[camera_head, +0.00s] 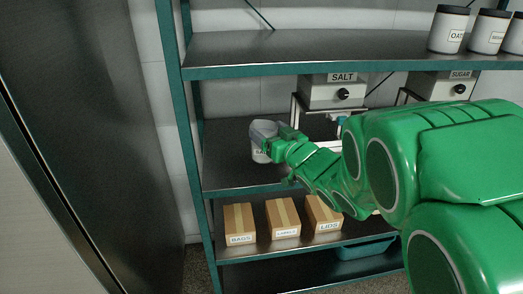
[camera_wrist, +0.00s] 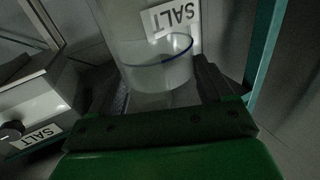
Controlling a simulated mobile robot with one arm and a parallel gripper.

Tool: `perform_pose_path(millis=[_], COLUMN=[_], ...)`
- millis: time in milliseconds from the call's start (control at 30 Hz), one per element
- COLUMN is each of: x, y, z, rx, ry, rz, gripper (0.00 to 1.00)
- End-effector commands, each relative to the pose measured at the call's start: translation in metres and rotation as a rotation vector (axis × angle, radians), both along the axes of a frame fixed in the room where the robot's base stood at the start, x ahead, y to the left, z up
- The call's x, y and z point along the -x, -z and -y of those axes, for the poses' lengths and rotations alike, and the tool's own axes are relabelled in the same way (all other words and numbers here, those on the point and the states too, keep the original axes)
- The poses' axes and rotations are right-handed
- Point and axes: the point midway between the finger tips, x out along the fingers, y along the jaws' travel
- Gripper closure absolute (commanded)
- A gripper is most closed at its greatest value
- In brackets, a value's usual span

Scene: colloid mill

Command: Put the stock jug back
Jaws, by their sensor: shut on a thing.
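A clear jug (camera_wrist: 155,80) with a blue line around it is between the fingers of my gripper (camera_wrist: 160,92) in the wrist view. A SALT label (camera_wrist: 172,18) shows beyond the blue line; I cannot tell whether it is on the jug or on something behind it. In the head view the pale jug (camera_head: 259,130) is at the left part of the middle shelf (camera_head: 225,155), partly hidden by my gripper (camera_head: 274,143). My gripper is shut on it. I cannot tell whether its base touches the shelf.
A SALT dispenser (camera_head: 332,92) stands right of the jug, and a SUGAR dispenser (camera_head: 448,88) farther right. A teal rack post (camera_head: 190,150) is close on the left. Labelled boxes (camera_head: 283,218) sit below, and white jars (camera_head: 448,30) above. My arm hides the shelf's right part.

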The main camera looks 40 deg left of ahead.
Motion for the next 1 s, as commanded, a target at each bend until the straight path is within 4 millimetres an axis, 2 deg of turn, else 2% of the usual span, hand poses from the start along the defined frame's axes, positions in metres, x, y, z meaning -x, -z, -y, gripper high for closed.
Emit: perform_pose_path(millis=[567, 1000], x=[-0.045, -0.069], y=[0.030, 0.071], z=[-0.046, -0.069], rx=[0.000, 0.001], ry=[0.000, 0.000], rz=[-0.001, -0.001], gripper=[0.94, 0.94])
